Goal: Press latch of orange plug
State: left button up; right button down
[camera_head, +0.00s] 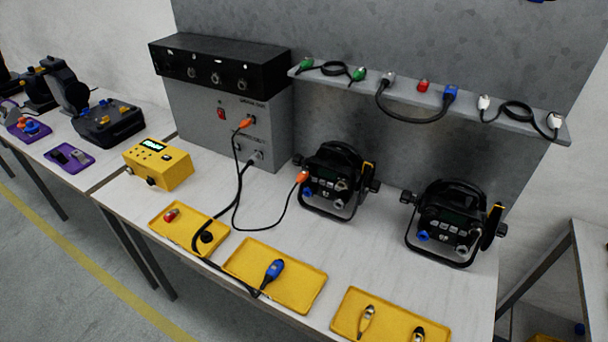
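One orange plug (244,123) sits at the front of the grey box with a black top unit. A second orange plug (302,177) is at the left side of the nearer-left par can (337,180). A thin black cable (236,205) joins the two orange plugs. The latches are too small to make out. Neither of my grippers shows in this view.
Yellow trays (233,265) line the table's front edge, holding a blue connector (273,270) and other small parts. A second par can (452,222) stands right. A yellow tester (158,164) stands left. A shelf (420,97) with cables hangs behind. The tabletop between trays and par cans is mostly free.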

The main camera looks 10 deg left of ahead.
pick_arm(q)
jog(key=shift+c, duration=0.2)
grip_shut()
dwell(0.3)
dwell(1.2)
